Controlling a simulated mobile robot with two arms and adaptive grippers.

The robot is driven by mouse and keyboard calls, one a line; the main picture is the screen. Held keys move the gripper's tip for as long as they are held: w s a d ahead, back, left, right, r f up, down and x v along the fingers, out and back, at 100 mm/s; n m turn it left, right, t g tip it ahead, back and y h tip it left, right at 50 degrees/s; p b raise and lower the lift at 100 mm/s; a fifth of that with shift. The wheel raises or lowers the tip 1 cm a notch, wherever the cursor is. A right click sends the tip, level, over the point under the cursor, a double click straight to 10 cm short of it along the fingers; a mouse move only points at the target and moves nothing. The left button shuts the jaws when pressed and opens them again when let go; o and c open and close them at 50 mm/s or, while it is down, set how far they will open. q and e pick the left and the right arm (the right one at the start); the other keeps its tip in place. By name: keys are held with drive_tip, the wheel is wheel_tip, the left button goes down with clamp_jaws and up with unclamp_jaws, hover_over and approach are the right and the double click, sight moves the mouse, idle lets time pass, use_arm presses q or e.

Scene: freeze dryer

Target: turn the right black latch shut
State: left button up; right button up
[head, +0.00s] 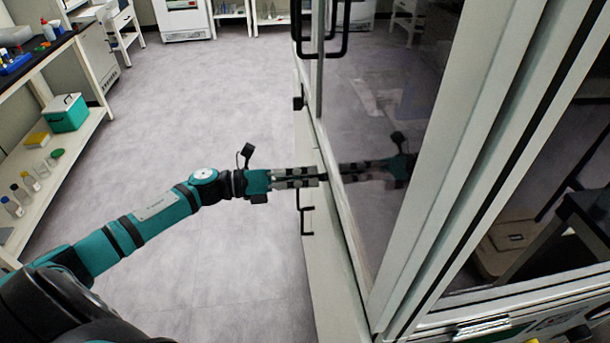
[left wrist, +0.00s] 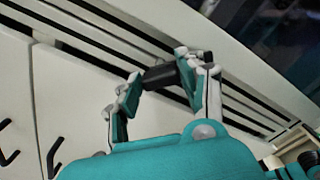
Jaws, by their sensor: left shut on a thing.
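The right black latch (left wrist: 160,76) shows in the left wrist view as a short black bar between my fingertips, in front of the pale cabinet panel. My left gripper (left wrist: 166,75) is shut on it, with one finger pad on each side. In the head view my left gripper (head: 316,177) reaches the cabinet front from the left, and its fingers hide the latch. The exact angle of the latch is hard to tell. Another black latch (head: 298,103) sits farther along the cabinet edge. My right gripper is not in view.
The freeze dryer's glass door (head: 385,140) stands beside my gripper and reflects it. A black handle (head: 306,220) lies just below the gripper, and larger black handles (head: 343,35) stick out farther back. A shelf bench (head: 50,190) stands left; the floor (head: 190,110) between is clear.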

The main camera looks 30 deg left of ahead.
use_arm(q)
drive_tip(key=shift+f+n+p, duration=0.1)
drive_tip(key=shift+n+p, duration=1.25)
drive_tip(key=shift+n, duration=3.05)
drive_tip(key=o, duration=1.2)
drive_tip(key=shift+c, duration=0.2)
drive_tip(key=shift+a, duration=0.1)
drive_tip(key=v, duration=1.2)
drive_tip(key=shift+f, duration=0.1)
